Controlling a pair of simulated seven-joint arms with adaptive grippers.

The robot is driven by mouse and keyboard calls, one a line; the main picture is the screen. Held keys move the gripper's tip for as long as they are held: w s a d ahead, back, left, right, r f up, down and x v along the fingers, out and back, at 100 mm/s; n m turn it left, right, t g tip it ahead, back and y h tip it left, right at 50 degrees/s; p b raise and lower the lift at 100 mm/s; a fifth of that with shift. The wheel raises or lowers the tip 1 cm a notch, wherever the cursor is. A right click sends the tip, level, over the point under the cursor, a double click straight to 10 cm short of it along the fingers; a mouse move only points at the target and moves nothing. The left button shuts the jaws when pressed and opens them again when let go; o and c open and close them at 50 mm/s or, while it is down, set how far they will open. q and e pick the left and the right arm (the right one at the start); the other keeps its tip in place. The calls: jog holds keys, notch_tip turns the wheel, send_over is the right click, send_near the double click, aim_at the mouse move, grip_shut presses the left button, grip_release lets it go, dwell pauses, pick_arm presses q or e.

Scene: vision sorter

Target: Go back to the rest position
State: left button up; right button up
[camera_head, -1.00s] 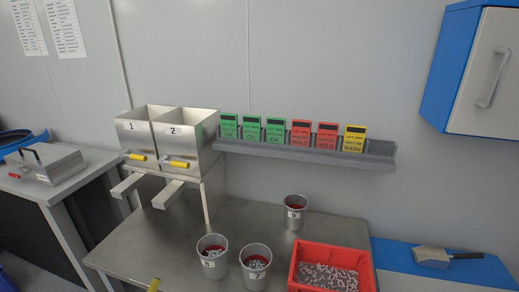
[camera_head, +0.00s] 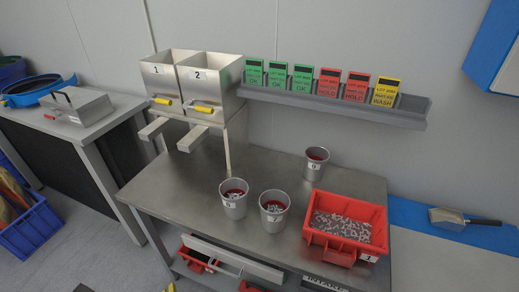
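Neither of my grippers shows in the head view. Two steel hoppers marked 1 (camera_head: 164,82) and 2 (camera_head: 209,86) stand at the back of the steel table (camera_head: 180,180), with yellow handles and chutes in front. Metal cups marked 6 (camera_head: 234,206) and 7 (camera_head: 273,217) stand at the front, with red and white bits inside. A cup marked 9 (camera_head: 315,169) stands further back.
Green, red and yellow cards stand on a grey wall shelf (camera_head: 340,108). A partly open drawer (camera_head: 240,260) shows below the table front. A metal scoop (camera_head: 450,221) lies on the right counter. A blue crate (camera_head: 40,228) sits at left. The table's left front is clear.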

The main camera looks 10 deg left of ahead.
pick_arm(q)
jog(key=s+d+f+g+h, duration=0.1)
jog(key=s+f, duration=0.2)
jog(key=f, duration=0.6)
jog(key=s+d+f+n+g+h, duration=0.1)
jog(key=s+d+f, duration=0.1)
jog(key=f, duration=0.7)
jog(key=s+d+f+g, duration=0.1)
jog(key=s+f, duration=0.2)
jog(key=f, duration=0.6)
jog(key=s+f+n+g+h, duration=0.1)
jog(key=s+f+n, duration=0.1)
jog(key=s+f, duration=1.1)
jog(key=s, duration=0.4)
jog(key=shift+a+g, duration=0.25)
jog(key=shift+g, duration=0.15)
